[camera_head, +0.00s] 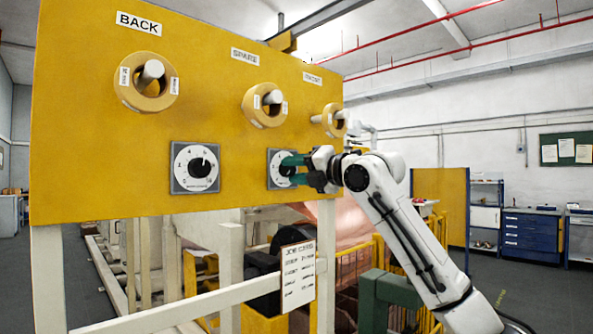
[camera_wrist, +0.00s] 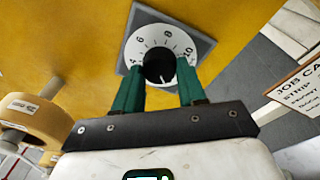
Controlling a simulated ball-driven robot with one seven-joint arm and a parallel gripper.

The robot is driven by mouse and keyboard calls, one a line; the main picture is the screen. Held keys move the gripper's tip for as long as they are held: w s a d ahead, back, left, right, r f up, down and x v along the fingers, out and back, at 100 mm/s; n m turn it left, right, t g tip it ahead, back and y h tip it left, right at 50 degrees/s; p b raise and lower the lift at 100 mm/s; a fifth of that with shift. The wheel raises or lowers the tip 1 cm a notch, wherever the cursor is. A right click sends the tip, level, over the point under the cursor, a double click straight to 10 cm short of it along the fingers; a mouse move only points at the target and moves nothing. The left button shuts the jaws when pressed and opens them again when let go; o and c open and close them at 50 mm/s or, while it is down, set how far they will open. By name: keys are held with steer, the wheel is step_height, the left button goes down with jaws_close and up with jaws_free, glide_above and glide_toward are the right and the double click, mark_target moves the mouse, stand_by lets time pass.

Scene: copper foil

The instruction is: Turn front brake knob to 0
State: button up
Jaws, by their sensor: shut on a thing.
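The right dial (camera_head: 274,158) is a grey square plate with a white round scale on the yellow panel. In the wrist view the dial (camera_wrist: 145,32) shows numbers including 6, 8 and 10 around a black knob (camera_wrist: 158,62). A small pale mark shows near the knob's lower edge; the number it points to is unclear. My gripper (camera_head: 290,170) has green fingers, and in the wrist view they are shut on the knob from both sides. My gripper hides part of the dial in the head view. A second dial (camera_head: 183,182) with a black knob sits to the left, apart from my gripper.
Above the dials, yellow ring-shaped controls with pale handles stick out, including the left ring (camera_head: 134,101), middle ring (camera_head: 252,118) and right ring (camera_head: 325,130). A BACK label (camera_head: 139,23) is at top left. A job card (camera_head: 297,275) hangs below the panel.

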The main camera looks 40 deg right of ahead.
steer(key=shift+f, duration=0.15)
steer(key=o, duration=1.1)
steer(key=shift+c, duration=0.2)
steer(key=s+d+b, duration=0.1)
steer(key=s+b, duration=0.2)
steer(key=s, duration=0.7)
steer(key=shift+s+d, duration=0.2)
steer(key=shift+s, duration=0.1)
